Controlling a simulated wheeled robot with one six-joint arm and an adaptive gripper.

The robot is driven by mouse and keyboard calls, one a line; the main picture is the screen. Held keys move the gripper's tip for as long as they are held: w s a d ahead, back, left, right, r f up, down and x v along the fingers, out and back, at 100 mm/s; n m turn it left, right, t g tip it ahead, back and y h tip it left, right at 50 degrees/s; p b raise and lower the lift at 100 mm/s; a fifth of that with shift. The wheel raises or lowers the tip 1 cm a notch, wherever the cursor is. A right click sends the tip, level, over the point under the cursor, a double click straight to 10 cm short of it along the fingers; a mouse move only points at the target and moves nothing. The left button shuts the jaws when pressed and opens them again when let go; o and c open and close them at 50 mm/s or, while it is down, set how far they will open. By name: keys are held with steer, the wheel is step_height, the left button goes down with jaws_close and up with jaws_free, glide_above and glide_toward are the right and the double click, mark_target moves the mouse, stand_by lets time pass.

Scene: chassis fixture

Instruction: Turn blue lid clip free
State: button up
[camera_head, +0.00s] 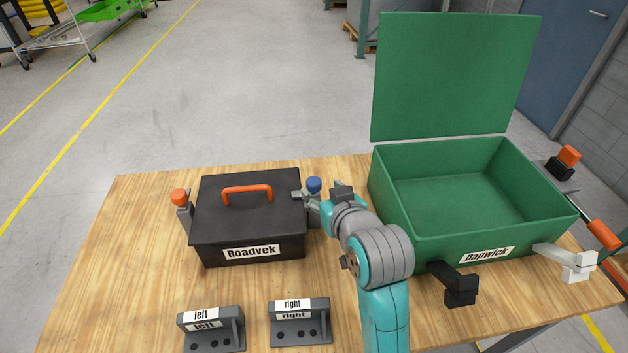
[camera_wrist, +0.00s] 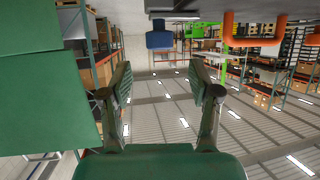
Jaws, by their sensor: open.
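The blue lid clip (camera_head: 314,185) is at the right side of the closed black box labelled Roadvek (camera_head: 222,215). It also shows at the top middle of the wrist view (camera_wrist: 159,38), above the gap between my fingers. My gripper (camera_head: 305,198) is beside the box's right side, close to the blue clip. In the wrist view my gripper (camera_wrist: 162,85) is open, with nothing between its fingers. My wrist partly hides the clip's lower part in the head view, so I cannot tell whether they touch.
An orange clip (camera_head: 179,198) is on the box's left side and an orange handle (camera_head: 247,193) on its lid. An open green case labelled Dapwick (camera_head: 400,215) stands right of my arm. Brackets labelled left (camera_head: 211,330) and right (camera_head: 300,323) stand in front.

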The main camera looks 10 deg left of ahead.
mark_target(314, 182)
steer(key=x, duration=0.7)
steer(key=c, duration=1.2)
